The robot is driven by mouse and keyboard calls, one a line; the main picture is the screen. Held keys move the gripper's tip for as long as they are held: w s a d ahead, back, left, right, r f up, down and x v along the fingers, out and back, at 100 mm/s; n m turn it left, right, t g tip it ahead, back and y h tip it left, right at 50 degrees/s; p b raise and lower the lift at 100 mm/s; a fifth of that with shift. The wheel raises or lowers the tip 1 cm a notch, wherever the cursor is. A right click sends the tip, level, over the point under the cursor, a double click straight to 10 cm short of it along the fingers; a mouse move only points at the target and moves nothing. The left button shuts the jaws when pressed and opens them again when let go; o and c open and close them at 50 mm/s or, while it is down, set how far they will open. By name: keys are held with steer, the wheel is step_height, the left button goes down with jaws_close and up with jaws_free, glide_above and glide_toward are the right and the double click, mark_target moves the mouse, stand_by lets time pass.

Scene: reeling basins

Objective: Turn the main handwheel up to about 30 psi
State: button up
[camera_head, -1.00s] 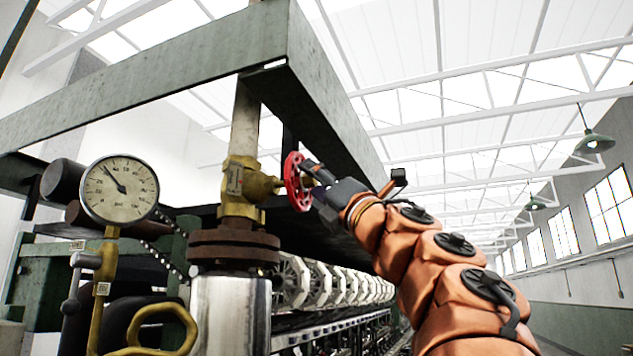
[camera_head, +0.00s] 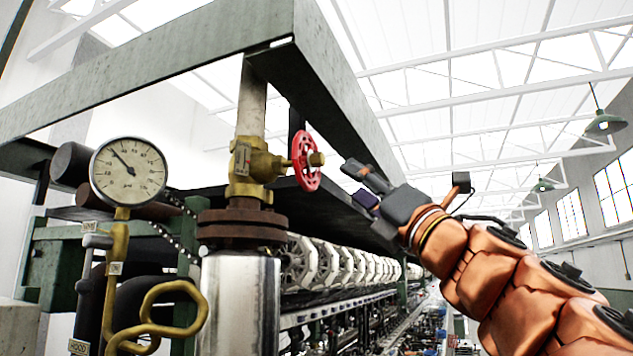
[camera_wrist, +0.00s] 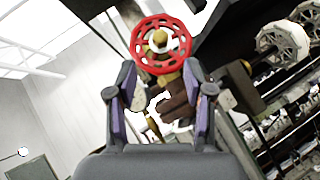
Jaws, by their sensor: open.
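The red main handwheel (camera_head: 302,160) sits on the right side of a brass valve (camera_head: 252,165) on a vertical pipe. In the wrist view the red wheel (camera_wrist: 140,42) is face-on, just beyond the fingertips. My gripper (camera_head: 356,183) is open and empty, to the right of the wheel with a clear gap between them. Its two fingers (camera_wrist: 160,82) stand spread below the wheel in the wrist view. The round white psi gauge (camera_head: 129,171) is left of the valve. Its needle points up and left; its numbers are too small to read surely.
A green steel beam (camera_head: 335,75) runs above the valve. A rusty flange (camera_head: 242,225) and shiny cylinder (camera_head: 237,300) are below it. Brass piping (camera_head: 165,300) stands in front at left. White reels (camera_head: 300,262) line the machine behind.

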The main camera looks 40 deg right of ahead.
steer(key=shift+v, duration=0.9)
